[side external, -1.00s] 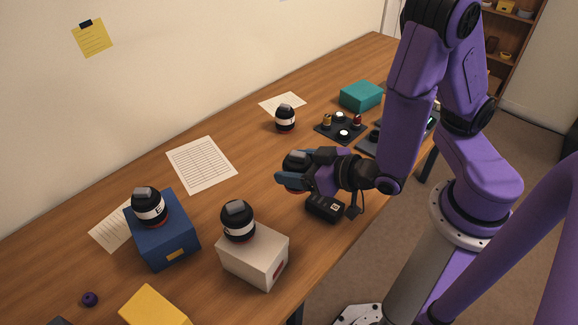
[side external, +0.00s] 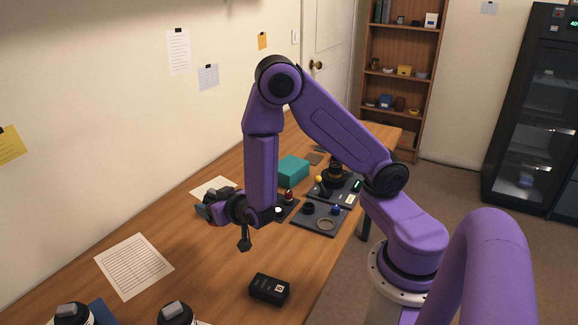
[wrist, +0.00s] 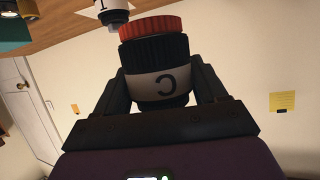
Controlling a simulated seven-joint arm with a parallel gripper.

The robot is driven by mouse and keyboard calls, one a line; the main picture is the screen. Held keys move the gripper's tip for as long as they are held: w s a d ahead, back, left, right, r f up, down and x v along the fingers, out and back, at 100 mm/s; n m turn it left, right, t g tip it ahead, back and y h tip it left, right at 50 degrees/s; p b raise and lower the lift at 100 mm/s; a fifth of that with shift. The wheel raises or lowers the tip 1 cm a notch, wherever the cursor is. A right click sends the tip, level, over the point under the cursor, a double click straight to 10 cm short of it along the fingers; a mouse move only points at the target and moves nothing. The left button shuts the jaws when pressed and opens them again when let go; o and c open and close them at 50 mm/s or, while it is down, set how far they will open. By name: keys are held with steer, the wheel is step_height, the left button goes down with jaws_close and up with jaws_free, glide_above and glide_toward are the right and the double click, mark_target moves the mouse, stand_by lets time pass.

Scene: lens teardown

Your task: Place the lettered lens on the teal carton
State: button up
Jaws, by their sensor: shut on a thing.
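My gripper (side external: 216,207) is shut on a black lens (wrist: 158,62) with a red ring and a white band. A letter that looks like C shows on the band in the wrist view. In the side view my gripper mostly hides this lens, held over the table left of the teal carton (side external: 291,171). The carton's top is bare. In the wrist view, a teal shape at the upper left looks like the carton (wrist: 14,32). Another banded lens (wrist: 114,11), with a partly cut-off letter, stands near a white sheet there; my gripper appears to hide it in the side view.
Dark trays with small parts (side external: 320,219) lie right of my gripper, in front of the carton. A black box (side external: 270,289) lies nearer. Two lenses (side external: 73,314) (side external: 175,313) show at the bottom edge.

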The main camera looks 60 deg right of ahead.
steer(key=w+d+m+g+h, duration=0.1)
steer(key=w+d+m+h, duration=0.3)
steer(key=d, duration=0.6)
steer(key=m+g+h, duration=0.4)
steer(key=g, duration=0.1)
glide_above(289, 164)
steer(key=shift+f, duration=2.75)
steer(key=shift+s+f, duration=0.1)
steer(key=shift+f, duration=0.45)
steer(key=shift+a+f+y, duration=0.1)
steer(key=shift+f+y, duration=0.15)
steer(key=shift+y, duration=0.05)
steer(key=o, duration=1.3)
steer(key=shift+s+f, duration=0.1)
steer(key=shift+o, duration=1.1)
